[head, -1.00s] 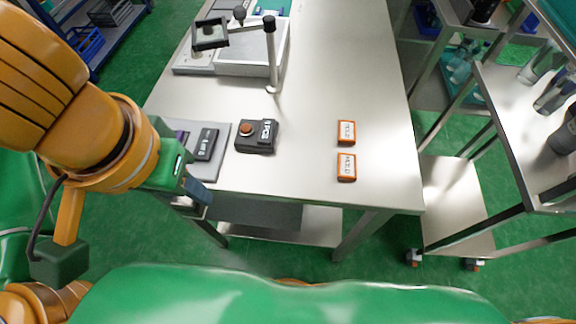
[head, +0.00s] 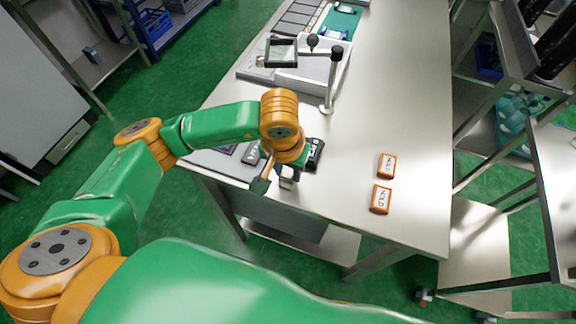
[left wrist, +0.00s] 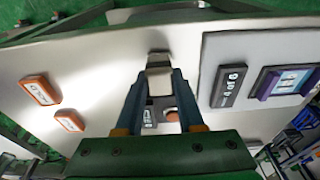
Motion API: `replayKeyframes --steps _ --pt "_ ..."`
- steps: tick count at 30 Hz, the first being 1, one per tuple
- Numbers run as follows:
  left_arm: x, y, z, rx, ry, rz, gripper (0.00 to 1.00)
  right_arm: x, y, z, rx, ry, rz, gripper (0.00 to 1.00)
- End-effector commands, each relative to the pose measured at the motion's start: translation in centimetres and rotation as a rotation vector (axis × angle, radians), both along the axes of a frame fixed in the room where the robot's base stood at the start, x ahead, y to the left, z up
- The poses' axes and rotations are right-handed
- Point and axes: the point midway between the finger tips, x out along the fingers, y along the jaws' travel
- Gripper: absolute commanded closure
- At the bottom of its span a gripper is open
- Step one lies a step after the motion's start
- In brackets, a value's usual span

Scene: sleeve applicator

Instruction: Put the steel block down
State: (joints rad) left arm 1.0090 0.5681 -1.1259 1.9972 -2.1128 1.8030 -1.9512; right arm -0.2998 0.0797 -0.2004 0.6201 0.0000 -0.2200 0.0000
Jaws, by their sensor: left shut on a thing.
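My left gripper (head: 288,184) points down near the front edge of the steel table, beside a black box with an orange button. In the left wrist view its two blue fingers (left wrist: 160,95) are shut on the steel block (left wrist: 159,82), a small bright metal piece between the fingertips. In the head view the block is mostly hidden by the gripper. I cannot tell whether it touches the table top. My right gripper is not in view.
The table (head: 345,130) has clear room in the middle. Two orange labelled blocks (head: 387,165) (head: 381,199) lie to the right. A grey mat (left wrist: 212,60) with a "4 of 6" plate (left wrist: 229,86) lies beside the gripper. A shelf cart is at right.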

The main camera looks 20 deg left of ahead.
Motion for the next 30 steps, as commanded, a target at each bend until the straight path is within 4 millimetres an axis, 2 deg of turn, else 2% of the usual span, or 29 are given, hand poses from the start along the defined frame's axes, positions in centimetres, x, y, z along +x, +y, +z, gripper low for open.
replayKeyframes --steps 8,9,11,12,19,22,23,26,30 --pt "0.0 0.0 -0.5 -0.001 -0.002 0.001 1.00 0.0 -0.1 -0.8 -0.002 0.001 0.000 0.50" --pt "0.0 0.0 -0.3 -0.001 -0.001 0.001 0.52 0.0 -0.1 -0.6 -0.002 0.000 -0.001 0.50" --pt "0.0 0.0 -0.3 -0.001 -0.001 0.001 0.36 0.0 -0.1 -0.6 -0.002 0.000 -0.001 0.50" --pt "0.0 0.0 -0.3 -0.001 -0.001 0.001 0.33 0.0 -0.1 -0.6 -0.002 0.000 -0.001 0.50" --pt "0.0 0.0 -0.3 -0.001 -0.001 0.001 0.33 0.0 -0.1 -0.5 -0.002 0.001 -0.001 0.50" --pt "0.0 0.0 0.5 -0.001 0.000 0.001 0.33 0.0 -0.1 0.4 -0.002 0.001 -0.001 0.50" --pt "0.0 0.0 0.5 -0.002 -0.003 0.001 0.33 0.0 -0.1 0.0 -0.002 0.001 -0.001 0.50" --pt "-0.3 0.0 2.4 -0.003 -0.008 -0.001 0.33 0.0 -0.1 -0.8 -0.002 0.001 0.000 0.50" --pt "-0.8 -0.1 6.3 -0.004 -0.009 -0.001 0.33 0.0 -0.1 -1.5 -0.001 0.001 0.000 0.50"
